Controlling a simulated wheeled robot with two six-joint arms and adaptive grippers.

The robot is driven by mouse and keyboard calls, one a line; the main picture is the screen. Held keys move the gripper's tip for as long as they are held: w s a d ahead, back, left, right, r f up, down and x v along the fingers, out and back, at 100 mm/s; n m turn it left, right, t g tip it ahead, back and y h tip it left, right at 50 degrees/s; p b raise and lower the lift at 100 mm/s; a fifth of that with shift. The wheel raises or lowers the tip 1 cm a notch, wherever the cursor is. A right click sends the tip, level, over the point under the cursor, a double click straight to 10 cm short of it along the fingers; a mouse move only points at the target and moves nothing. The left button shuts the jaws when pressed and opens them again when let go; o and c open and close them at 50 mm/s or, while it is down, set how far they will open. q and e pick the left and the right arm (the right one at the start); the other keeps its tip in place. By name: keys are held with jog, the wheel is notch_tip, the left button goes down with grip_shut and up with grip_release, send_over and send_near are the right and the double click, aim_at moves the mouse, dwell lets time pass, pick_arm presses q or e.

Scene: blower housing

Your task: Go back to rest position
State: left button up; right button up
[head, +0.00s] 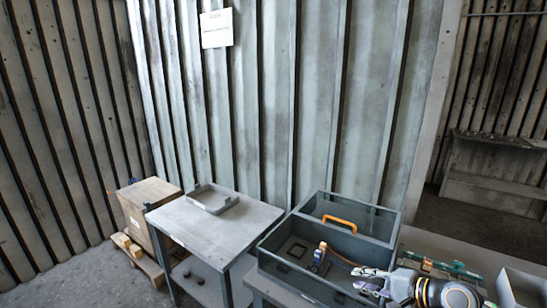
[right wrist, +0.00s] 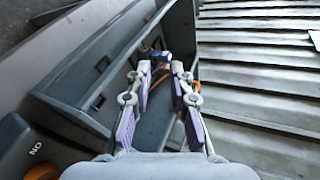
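My right gripper (head: 362,279) reaches in from the lower right over the grey blower housing (head: 350,245). In the right wrist view its two fingers (right wrist: 160,70) stand apart, with a gap between them. A small blue and orange connector (head: 321,253) stands inside the housing, left of the fingertips, with an orange cable running right from it. In the right wrist view a dark blue piece (right wrist: 157,59) shows just beyond the fingertips; I cannot tell whether they touch it. My left gripper is not in view.
A grey table (head: 235,222) with a shallow tray (head: 212,198) stands left of the housing. A wooden crate (head: 150,190) stands on a pallet farther left. A green board (head: 440,264) and a light grey bin (head: 525,290) are at the right. Corrugated walls close the back.

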jog(key=s+a+f+n+g+h, duration=0.3)
jog(key=s+a+f+n, duration=0.2)
jog(key=s+f+n, duration=0.5)
jog(key=s+d+f+n+g+h, duration=0.1)
jog(key=s+d+f+h, duration=0.15)
jog(key=s, duration=0.55)
jog(key=s+d+f+n+g+h, duration=0.15)
jog(key=s+h, duration=0.25)
jog(key=s, duration=0.4)
jog(key=s+d+f+g+b, duration=0.1)
jog(key=d+f+b, duration=0.15)
jog(key=f, duration=1.35)
jog(key=s+d+f+g+b, duration=0.1)
jog(key=f+b, duration=0.2)
jog(key=f, duration=1.4)
pick_arm(q)
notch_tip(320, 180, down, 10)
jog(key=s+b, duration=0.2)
jog(key=b, duration=0.2)
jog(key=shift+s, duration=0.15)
pick_arm(e)
jog(key=s+d+f, duration=0.1)
jog(key=s+f, duration=1.7)
jog(key=f, duration=0.1)
jog(key=shift+s+d+f+m, duration=0.25)
jog(key=shift+f+m, duration=0.05)
jog(key=shift+m, duration=0.05)
jog(key=shift+g, duration=0.25)
